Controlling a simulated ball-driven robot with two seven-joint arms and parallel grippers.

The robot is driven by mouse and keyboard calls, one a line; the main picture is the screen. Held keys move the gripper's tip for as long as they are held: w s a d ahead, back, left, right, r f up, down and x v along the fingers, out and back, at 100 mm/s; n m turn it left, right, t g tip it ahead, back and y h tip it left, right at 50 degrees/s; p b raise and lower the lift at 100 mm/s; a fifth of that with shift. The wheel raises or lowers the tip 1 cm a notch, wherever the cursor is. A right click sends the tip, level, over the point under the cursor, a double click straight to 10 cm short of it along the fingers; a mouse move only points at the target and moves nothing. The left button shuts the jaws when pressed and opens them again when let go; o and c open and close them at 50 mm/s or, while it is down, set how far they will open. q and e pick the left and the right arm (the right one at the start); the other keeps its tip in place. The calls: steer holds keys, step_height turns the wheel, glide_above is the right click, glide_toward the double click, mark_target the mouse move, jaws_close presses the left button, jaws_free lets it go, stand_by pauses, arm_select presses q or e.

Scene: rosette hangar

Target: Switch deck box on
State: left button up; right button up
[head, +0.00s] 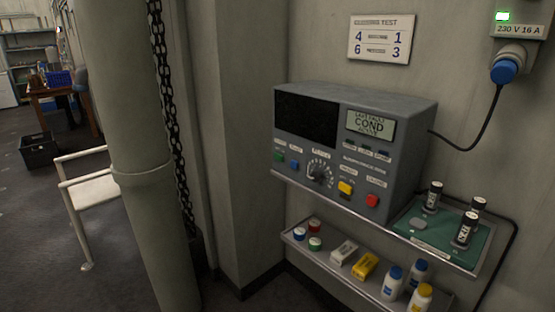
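A grey instrument box (394,169), which seems to be the deck box, sits on a wall shelf at the centre right. Its left screen (305,119) is dark. Its small pale display (370,125) shows "COND" between smaller lines I cannot read surely. Along its lower front are a green button (279,156), a blue button (295,164), a round dial (320,174), a yellow button (345,187) and a red button (372,200). A black cable runs from its right side up to a blue plug (505,71). Neither of my grippers is in view.
A wall socket (519,29) marked "230 V 16 A" shows a green light. Dark cylinders stand on a green mat (436,241) right of the box. A lower shelf (338,268) holds jars, small boxes and bottles. A pale column (141,175) and white chair (95,193) stand left.

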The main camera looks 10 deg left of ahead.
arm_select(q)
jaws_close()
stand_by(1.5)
